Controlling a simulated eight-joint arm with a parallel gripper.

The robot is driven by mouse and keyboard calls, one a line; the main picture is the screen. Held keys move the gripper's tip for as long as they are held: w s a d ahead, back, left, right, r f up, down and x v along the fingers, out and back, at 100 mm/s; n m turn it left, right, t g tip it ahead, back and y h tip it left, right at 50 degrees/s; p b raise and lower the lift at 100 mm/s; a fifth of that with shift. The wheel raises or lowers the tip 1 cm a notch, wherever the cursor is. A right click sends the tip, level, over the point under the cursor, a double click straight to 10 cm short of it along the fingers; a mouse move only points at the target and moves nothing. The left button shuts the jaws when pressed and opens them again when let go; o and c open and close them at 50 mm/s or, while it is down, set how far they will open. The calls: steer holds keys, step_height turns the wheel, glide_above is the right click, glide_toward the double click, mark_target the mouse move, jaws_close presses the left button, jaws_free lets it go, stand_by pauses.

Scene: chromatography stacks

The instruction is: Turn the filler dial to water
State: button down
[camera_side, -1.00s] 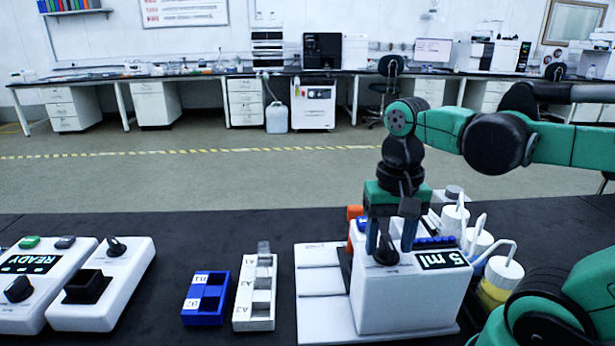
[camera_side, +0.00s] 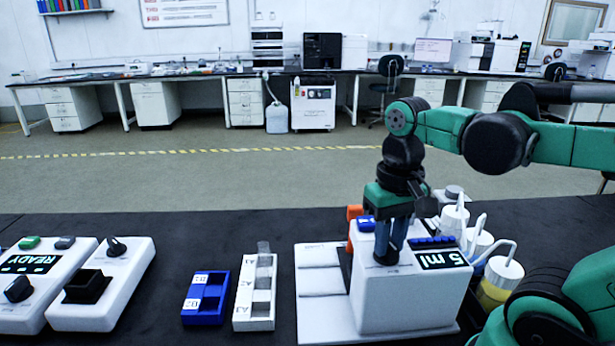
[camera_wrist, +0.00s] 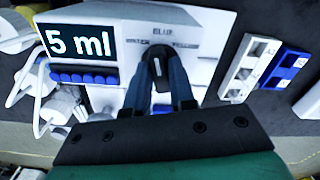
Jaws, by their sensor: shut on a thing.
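The white filler (camera_side: 405,300) stands at the right of the bench, with a display reading "5 ml" (camera_side: 443,260). Its black dial (camera_wrist: 157,66) sits on the top face in the wrist view, with a light mark on it. The label "BLUE" (camera_wrist: 160,31) is beyond the dial and "WATER" (camera_wrist: 137,42) is to its upper left. The dial's mark appears to point roughly toward "BLUE". My gripper (camera_wrist: 158,80) points down at the dial and is shut on it, one finger on each side. In the side view my gripper (camera_side: 388,256) hides most of the dial.
White-capped bottles with spouts (camera_side: 480,245) stand right of the filler. A row of blue buttons (camera_wrist: 82,78) is below the display. A white rack (camera_side: 255,310) and a blue rack (camera_side: 206,308) lie to the left, then white devices with black knobs (camera_side: 103,290). Dark bench between them is clear.

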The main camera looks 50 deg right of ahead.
steer(key=n, duration=0.6)
steer(key=shift+n, duration=0.4)
stand_by(0.4)
steer(key=c, duration=0.7)
jaws_free()
steer(key=shift+c, duration=0.2)
steer(key=shift+r, duration=2.8)
